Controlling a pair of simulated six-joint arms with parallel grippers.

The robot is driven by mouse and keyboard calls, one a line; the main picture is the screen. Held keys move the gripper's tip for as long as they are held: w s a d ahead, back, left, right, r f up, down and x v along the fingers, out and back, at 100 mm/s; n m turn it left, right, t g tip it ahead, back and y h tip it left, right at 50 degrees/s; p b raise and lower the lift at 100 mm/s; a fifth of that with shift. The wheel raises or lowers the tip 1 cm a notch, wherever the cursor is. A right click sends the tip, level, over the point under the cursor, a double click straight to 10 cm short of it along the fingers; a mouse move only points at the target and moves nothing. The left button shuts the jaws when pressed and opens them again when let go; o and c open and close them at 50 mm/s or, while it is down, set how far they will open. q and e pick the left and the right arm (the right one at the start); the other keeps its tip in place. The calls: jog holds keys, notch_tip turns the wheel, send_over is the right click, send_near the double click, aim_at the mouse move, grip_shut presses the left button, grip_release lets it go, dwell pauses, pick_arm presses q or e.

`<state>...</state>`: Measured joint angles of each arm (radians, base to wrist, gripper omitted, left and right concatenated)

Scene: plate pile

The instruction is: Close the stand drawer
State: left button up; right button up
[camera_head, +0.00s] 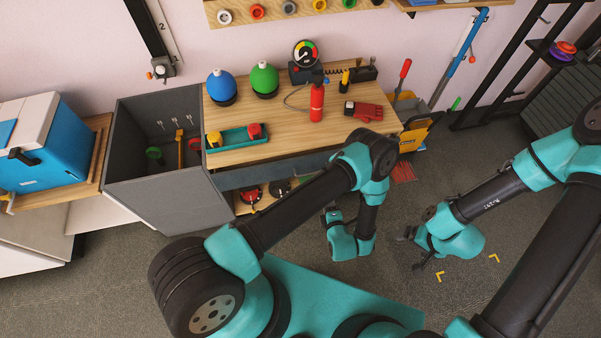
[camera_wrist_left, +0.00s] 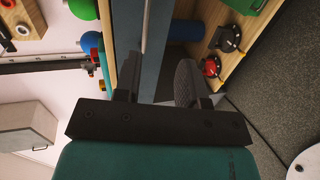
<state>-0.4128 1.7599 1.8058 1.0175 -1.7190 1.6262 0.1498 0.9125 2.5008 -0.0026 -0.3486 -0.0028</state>
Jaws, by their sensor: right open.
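The stand drawer (camera_head: 270,174) shows as a long blue-grey front under the wooden top of the stand (camera_head: 245,153). A dark gap runs between the top and the drawer front, and my left arm covers its right part. In the left wrist view the drawer front (camera_wrist_left: 153,55) runs up the middle. My left gripper (camera_wrist_left: 157,78) is open, its two dark fingers on either side of the drawer front's line; I cannot tell whether they touch it. In the head view my left wrist hides most of that gripper. My right gripper (camera_head: 409,250) is open and empty above the floor.
On the stand top are a blue ball (camera_head: 221,86), a green ball (camera_head: 264,78), a red cylinder (camera_head: 316,103) and a teal tray (camera_head: 238,139). A grey open bin (camera_head: 170,195) stands at left, a yellow toolbox (camera_head: 412,139) at right.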

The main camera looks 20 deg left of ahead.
pick_arm(q)
jog(key=shift+s+a+r+n+y, duration=0.4)
jog(key=shift+s+r+y, duration=0.1)
jog(key=shift+s+y, duration=0.1)
jog(key=shift+w, duration=0.1)
jog(key=x, duration=1.7)
jog(key=shift+w, duration=0.2)
jog(key=shift+c, duration=0.3)
grip_shut()
jog(key=shift+a, duration=0.1)
